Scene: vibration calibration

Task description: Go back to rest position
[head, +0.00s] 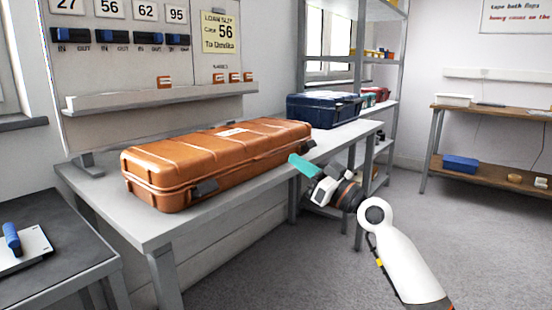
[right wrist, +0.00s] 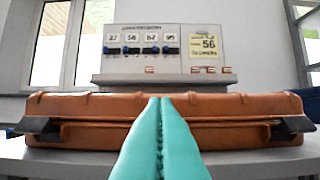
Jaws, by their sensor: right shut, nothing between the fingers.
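My right gripper (head: 292,159) has teal fingers, and its white arm comes in from the lower right in the head view. Its tips are at the right end of a closed orange case (head: 215,155) on a grey table; I cannot tell whether they touch it. In the right wrist view, the teal fingers (right wrist: 158,100) are pressed together with nothing between them, pointing at the long front side of the orange case (right wrist: 90,107). The case's two dark latches show there. My left gripper is not in view.
A dark blue case (head: 322,110) stands behind on the grey table (head: 165,226). A panel (head: 135,80) with numbers and blue switches stands at the back. A dark bench (head: 60,255) is at left, a metal shelf (head: 388,80) behind. The floor at right is clear.

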